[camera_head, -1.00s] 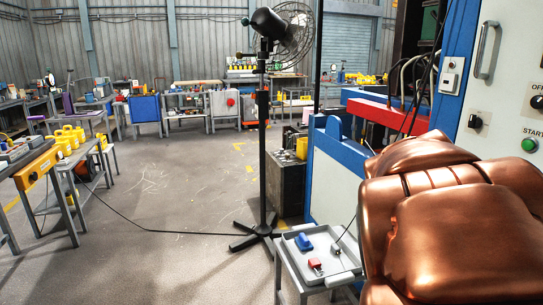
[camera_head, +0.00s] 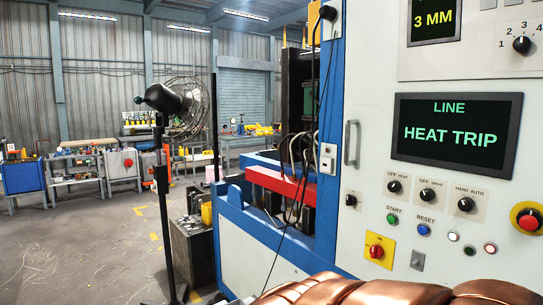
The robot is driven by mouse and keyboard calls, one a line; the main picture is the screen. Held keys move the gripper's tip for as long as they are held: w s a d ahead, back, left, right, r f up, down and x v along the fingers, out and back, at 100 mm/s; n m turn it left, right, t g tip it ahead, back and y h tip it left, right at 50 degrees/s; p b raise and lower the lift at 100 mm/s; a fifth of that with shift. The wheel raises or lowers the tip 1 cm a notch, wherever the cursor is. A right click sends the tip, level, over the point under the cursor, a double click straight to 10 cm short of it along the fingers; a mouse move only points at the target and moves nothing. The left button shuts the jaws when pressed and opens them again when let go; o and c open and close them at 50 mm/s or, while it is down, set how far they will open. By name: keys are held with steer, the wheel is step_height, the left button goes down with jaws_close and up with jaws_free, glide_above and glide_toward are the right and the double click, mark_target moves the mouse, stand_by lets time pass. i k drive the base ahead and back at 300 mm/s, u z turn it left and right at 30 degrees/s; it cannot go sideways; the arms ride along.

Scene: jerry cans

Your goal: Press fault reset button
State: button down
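A blue button labelled RESET (camera_head: 423,230) sits on the white control panel (camera_head: 370,150), to the right of a green START button (camera_head: 392,218). A dark screen (camera_head: 456,135) above it reads "LINE" and "HEAT TRIP" in green. A copper-coloured part of my own arm shows along the bottom right edge, below the panel. My gripper is not in view.
A red emergency stop (camera_head: 529,220) is at the panel's right edge. A red-and-yellow rotary switch (camera_head: 376,251) is below START. Black selector knobs (camera_head: 430,196) are above. A fan stand (camera_head: 165,210) stands left; open floor lies beyond it.

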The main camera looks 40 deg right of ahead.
mark_target(423, 230)
steer(key=z, duration=2.05)
